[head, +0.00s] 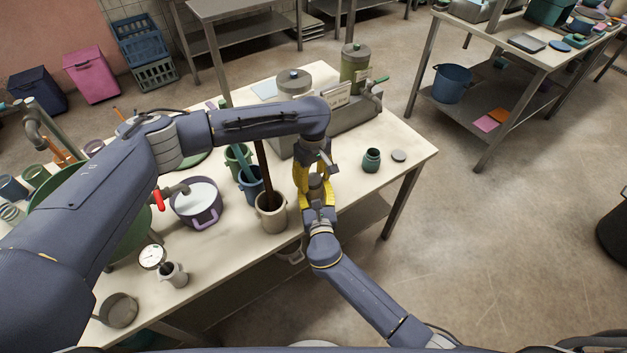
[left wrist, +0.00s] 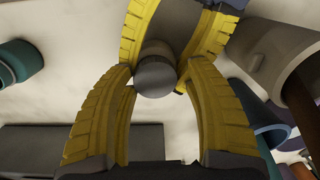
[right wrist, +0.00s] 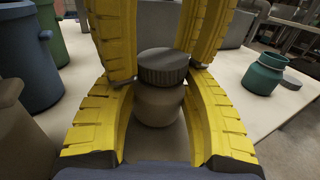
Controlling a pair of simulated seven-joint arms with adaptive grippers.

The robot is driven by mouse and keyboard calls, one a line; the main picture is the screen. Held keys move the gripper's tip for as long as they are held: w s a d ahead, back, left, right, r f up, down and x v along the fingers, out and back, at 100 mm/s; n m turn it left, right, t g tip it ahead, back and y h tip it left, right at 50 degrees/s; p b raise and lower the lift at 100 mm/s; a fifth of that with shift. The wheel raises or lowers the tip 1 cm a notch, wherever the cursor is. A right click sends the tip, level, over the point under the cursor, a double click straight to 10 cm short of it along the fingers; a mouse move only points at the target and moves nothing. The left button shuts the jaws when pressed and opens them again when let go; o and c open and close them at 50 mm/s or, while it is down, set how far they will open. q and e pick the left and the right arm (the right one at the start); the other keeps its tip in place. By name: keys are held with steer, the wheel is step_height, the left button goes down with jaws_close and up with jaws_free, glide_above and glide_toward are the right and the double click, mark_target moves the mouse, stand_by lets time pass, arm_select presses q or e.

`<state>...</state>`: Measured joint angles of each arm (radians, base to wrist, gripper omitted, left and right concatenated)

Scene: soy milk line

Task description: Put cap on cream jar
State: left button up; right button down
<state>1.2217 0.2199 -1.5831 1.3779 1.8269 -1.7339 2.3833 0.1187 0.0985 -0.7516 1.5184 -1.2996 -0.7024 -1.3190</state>
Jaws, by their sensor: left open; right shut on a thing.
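The cream jar (right wrist: 158,108) is a small beige-brown jar, upright between the fingers of my right gripper (head: 317,203), which is shut on it. A dark grey ribbed cap (right wrist: 163,66) sits on the jar's mouth and looks level; any small gap under it cannot be made out. My left gripper (head: 306,178) points down from above, open, with its fingers on either side of the cap. The left wrist view shows the cap's round top (left wrist: 155,77) between the left fingertips. In the head view the jar is partly hidden by the grippers.
A teal jar (head: 371,160) and a loose grey lid (head: 399,155) stand to the right on the table (head: 415,148). A beige pot (head: 271,215) with a brown handle, a blue cup (head: 250,187) and a purple pot (head: 196,205) stand to the left. A grey machine stands behind.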

arm_select(q)
steer(key=shift+w+d+r, duration=0.1)
steer(key=shift+r, duration=0.75)
steer(key=c, duration=0.9)
steer(key=shift+f, duration=0.9)
steer(key=shift+f, duration=0.2)
steer(key=shift+r, duration=0.1)
steer(key=shift+w+r, duration=0.1)
steer(key=shift+r, duration=1.85)
